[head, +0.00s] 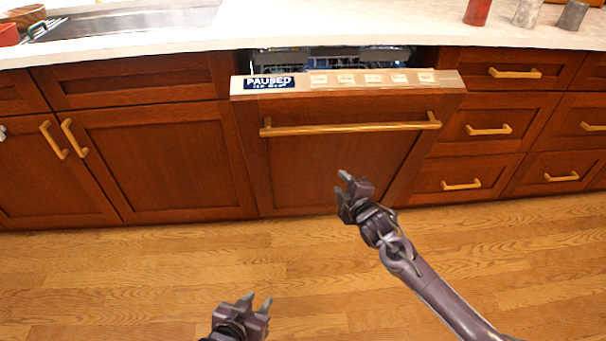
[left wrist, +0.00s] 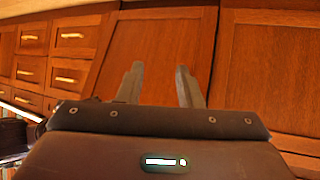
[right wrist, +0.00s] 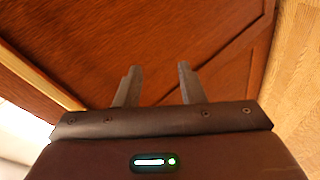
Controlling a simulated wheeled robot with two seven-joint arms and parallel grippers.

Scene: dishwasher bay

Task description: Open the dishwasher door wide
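The dishwasher door (head: 325,165) is a reddish-brown wood panel with a long brass bar handle (head: 350,128). Its top edge leans out from the counter, so the door is slightly ajar. The top strip (head: 300,82) carries a "PAUSED" label and several buttons. Blue rack parts (head: 330,56) show in the gap behind it. My right gripper (head: 342,193) is open and empty, in front of the door's lower part and below the handle. The door panel fills much of the right wrist view (right wrist: 130,40). My left gripper (head: 257,303) is open and empty, low over the floor, apart from the door.
Wood cabinets (head: 160,160) stand left of the door and drawers (head: 490,130) stand right. The pale counter (head: 380,28) above holds a sink (head: 140,18) and a red canister (head: 478,11). The wood floor (head: 150,275) in front is clear.

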